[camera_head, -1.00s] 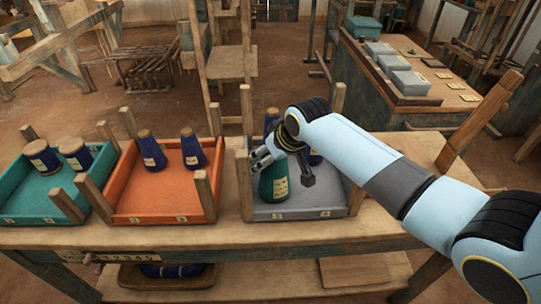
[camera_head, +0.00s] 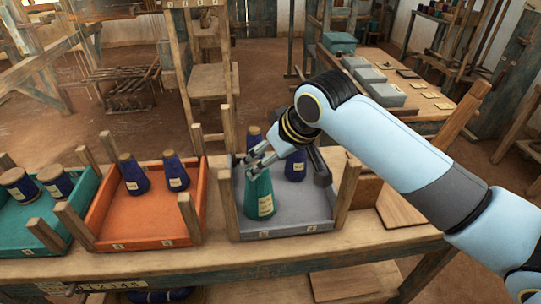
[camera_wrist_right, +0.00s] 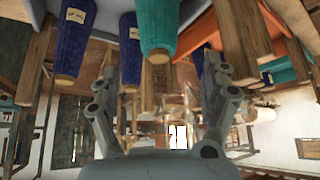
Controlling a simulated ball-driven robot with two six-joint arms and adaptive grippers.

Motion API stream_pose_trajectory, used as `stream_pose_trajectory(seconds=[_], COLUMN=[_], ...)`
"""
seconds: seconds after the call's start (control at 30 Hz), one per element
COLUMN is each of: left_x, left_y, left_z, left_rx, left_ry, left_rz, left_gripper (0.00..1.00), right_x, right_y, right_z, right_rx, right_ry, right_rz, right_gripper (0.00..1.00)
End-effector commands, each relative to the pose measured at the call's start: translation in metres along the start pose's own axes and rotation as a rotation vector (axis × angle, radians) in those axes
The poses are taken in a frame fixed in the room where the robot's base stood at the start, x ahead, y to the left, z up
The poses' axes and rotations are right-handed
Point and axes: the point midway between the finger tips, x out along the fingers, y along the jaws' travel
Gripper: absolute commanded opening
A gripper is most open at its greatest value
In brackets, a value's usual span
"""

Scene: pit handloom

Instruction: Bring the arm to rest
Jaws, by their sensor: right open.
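My right gripper (camera_head: 248,163) comes in from the right and hangs near the top of a teal yarn cone (camera_head: 259,195) in the grey tray (camera_head: 283,217). The cone stands upright with a pale label. In the wrist view the two fingers of the right gripper (camera_wrist_right: 157,70) are spread wide, with nothing clasped between them. The teal cone (camera_wrist_right: 157,28) shows inverted at the top there, beside dark blue cones (camera_wrist_right: 76,38). In the head view, blue cones (camera_head: 295,167) stand behind the teal one, partly hidden by my gripper. My left gripper is out of view.
An orange tray (camera_head: 145,220) with blue cones and a teal tray (camera_head: 30,222) with wooden-topped cones stand to the left on the wooden table (camera_head: 200,262). Wooden posts rise at the tray corners. A bench with grey boxes (camera_head: 385,94) stands behind my arm.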

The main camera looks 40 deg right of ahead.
Motion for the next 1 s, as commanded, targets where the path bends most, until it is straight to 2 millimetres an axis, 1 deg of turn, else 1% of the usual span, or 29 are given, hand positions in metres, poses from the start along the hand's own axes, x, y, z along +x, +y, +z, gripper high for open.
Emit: stream_pose_trajectory(seconds=[0.37,0.43,0.47,0.57,0.7,0.8,1.0], left_x=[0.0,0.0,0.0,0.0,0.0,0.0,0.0], left_y=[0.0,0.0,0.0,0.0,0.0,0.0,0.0], left_z=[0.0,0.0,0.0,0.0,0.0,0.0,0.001], left_rx=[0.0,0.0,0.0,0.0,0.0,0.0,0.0], left_ry=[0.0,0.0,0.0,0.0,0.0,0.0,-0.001], left_rz=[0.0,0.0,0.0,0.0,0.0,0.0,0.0], left_gripper=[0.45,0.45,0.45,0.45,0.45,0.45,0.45], right_x=[0.0,-0.002,-0.004,-0.019,-0.05,-0.072,-0.114], right_y=[0.0,-0.002,-0.004,-0.013,-0.025,-0.031,-0.036], right_z=[0.0,0.006,0.012,0.038,0.082,0.108,0.147], right_rx=[0.0,-0.004,-0.009,-0.029,-0.06,-0.075,-0.09], right_ry=[0.0,-0.007,-0.015,-0.05,-0.111,-0.15,-0.216], right_rz=[0.0,0.001,0.002,0.007,0.022,0.036,0.06], right_gripper=[0.81,0.81,0.81,0.81,0.81,0.81,0.81])
